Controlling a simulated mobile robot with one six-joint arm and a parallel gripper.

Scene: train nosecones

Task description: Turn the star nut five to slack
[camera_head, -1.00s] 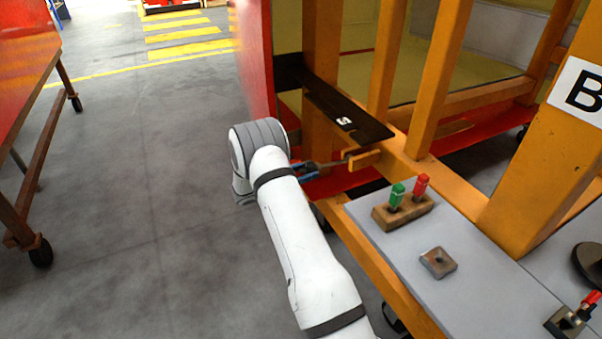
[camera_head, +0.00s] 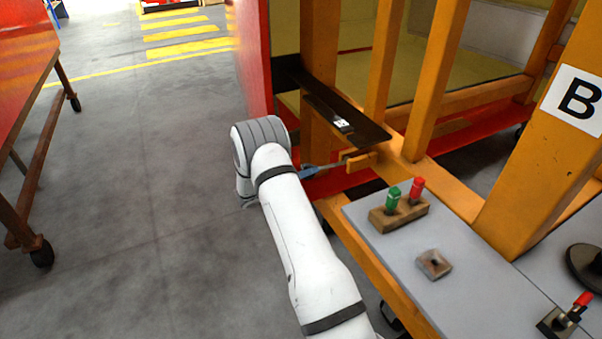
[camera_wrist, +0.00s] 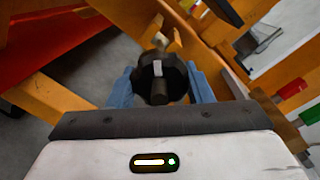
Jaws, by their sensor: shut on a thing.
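The star nut (camera_wrist: 147,84) is dark and lobed, with a pale strip on its face, and sits in the middle of the wrist view. My gripper (camera_wrist: 160,76) has its blue fingers on both sides of the nut and is shut on it. In the head view my gripper (camera_head: 310,171) reaches right to the orange frame, below a black plate (camera_head: 318,104) with a small white tag (camera_head: 343,125). The tag's mark is hard to read now. The nut itself is hidden or too small to tell in the head view.
A grey shelf (camera_head: 385,239) on the right carries a wooden block (camera_head: 379,221) with green and red pegs and a rusty square piece (camera_head: 434,264). Orange posts (camera_head: 437,80) and a red panel (camera_head: 252,60) stand close to my arm.

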